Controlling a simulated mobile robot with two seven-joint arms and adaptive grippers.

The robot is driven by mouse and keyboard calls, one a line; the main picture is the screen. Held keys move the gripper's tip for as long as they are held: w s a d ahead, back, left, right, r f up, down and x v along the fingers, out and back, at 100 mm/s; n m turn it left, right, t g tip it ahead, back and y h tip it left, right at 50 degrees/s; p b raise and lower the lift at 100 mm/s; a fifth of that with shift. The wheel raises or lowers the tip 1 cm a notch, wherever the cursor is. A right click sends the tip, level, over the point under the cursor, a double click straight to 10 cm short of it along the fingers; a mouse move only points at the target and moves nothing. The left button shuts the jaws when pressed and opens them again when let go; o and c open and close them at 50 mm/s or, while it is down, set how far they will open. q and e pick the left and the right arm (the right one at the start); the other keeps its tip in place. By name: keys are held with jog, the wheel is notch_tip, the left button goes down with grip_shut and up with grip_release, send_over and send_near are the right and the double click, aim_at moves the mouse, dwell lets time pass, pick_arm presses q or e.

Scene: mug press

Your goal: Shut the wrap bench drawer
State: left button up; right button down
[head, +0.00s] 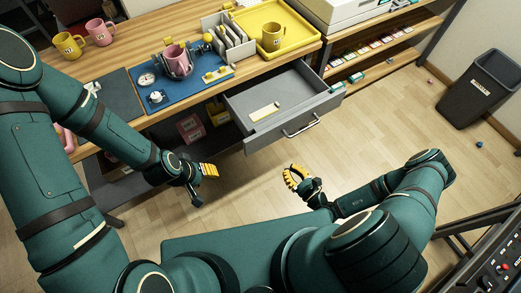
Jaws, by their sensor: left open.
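The grey wrap bench drawer (262,91) is pulled well out from under the wooden bench (172,29), and its inside shows. A small yellow and white item (264,112) lies in it. A metal bar handle (301,126) is on its front panel. My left gripper (209,171) is open and empty, left of and nearer than the drawer's front corner, apart from it. My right gripper (292,177) is in front of the drawer, below the handle in the picture and apart from it. Its yellow finger pads show, but its opening is hard to make out.
A blue mat (210,84) with a pink mug (176,57) in a fixture and a yellow tray (296,41) with a yellow mug (272,37) sit on the bench. A shelf unit (370,50) and dark bin (480,88) stand right. Floor before the drawer is clear.

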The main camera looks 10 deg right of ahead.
aim_at(270, 139)
pick_arm(q)
jog(key=shift+s+a+f+b, duration=0.25)
jog(key=shift+f+b, duration=0.1)
pick_arm(e)
jog(key=shift+m+t+h, duration=0.4)
jog(key=shift+m+h, duration=0.2)
jog(key=shift+h, duration=0.2)
jog(key=x, duration=1.3)
jog(key=shift+w+d+f, duration=0.35)
jog(key=shift+w+f, duration=0.05)
